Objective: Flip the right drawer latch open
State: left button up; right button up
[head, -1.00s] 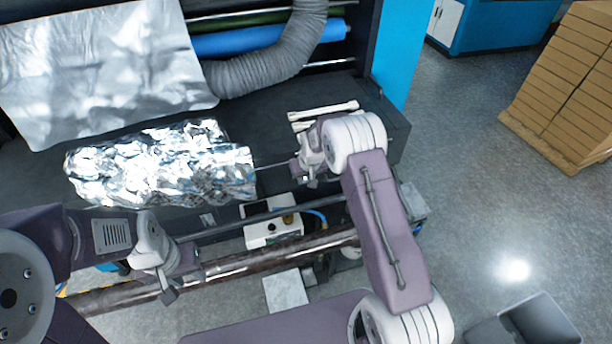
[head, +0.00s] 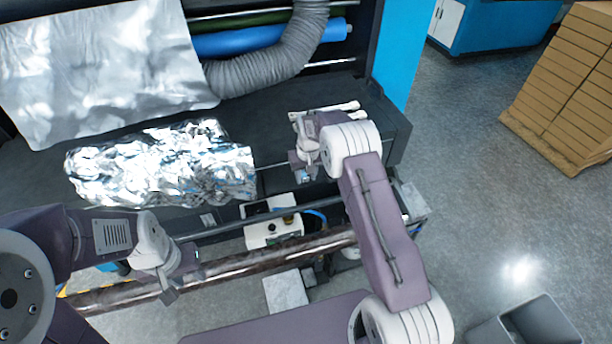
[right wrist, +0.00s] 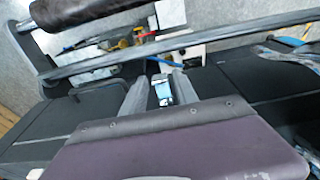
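A small metallic latch with white and bluish parts (right wrist: 161,92) shows in the right wrist view, on the dark front of the machine table. My right gripper (right wrist: 160,88) is open, with one finger on each side of the latch. I cannot tell whether the fingers touch it. In the head view my right gripper (head: 303,172) is over the front edge of the dark table, and its own wrist hides part of the spot. My left gripper (head: 182,284) is open and empty, above the brown roller at lower left.
A crumpled foil roll (head: 160,165) lies on the dark table (head: 270,120) left of my right gripper. A grey hose (head: 270,72) hangs behind. A brown roller (head: 240,264) and a white control box (head: 272,230) are in front.

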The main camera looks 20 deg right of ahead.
notch_tip(320, 180, up, 2)
jog(key=b, duration=0.2)
jog(key=shift+r+b, duration=0.25)
jog(key=shift+b, duration=0.1)
notch_tip(320, 180, up, 6)
jog(key=s+b, duration=0.1)
jog(key=b, duration=0.1)
jog(key=shift+s+r, duration=0.15)
jog(key=shift+r, duration=0.05)
